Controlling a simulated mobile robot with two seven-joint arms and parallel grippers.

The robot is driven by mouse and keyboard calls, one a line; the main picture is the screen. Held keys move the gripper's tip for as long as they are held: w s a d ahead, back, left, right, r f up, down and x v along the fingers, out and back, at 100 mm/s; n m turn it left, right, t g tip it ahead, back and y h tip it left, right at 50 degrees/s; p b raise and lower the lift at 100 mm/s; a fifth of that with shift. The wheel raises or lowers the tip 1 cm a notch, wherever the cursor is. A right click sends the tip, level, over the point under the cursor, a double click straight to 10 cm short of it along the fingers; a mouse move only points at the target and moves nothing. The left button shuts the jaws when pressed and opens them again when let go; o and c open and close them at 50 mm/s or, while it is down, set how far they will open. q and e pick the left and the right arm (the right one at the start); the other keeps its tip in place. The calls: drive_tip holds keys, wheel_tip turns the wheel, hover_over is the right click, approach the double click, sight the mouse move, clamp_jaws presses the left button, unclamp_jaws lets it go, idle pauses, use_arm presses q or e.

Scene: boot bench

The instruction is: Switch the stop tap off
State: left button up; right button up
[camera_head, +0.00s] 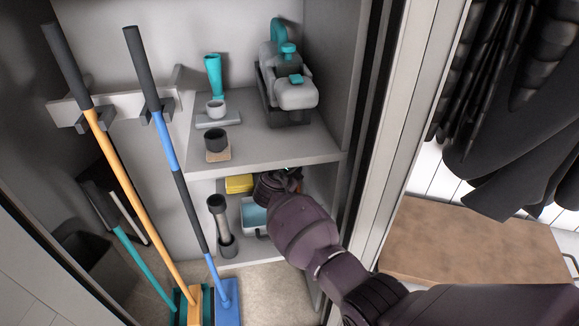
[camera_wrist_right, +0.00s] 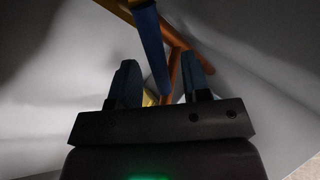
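In the right wrist view, a long blue lever (camera_wrist_right: 151,45), which looks like the stop tap's handle, hangs down from the top of the view. Copper-coloured pipes (camera_wrist_right: 174,70) run behind and beside it. My right gripper (camera_wrist_right: 161,75) is open, with one finger on each side of the lever's lower end and a gap to each finger. In the head view my right gripper (camera_head: 280,182) reaches into the lower shelf space of the cupboard, and my arm hides the tap there. My left gripper is not in view.
The shelf above (camera_head: 270,150) holds a teal and grey machine (camera_head: 288,92). On the lower level are a yellow block (camera_head: 239,184), a blue-white tub (camera_head: 253,215) and a dark-ended cylinder (camera_head: 222,222). Brooms lean at left. The door frame (camera_head: 410,120) stands close right of my arm.

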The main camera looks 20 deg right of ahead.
drive_tip(key=p+v, duration=0.2)
drive_tip(key=v, duration=0.5)
drive_tip(key=shift+s+p, duration=0.2)
drive_tip(key=shift+p, duration=0.2)
drive_tip(key=shift+a, duration=0.15)
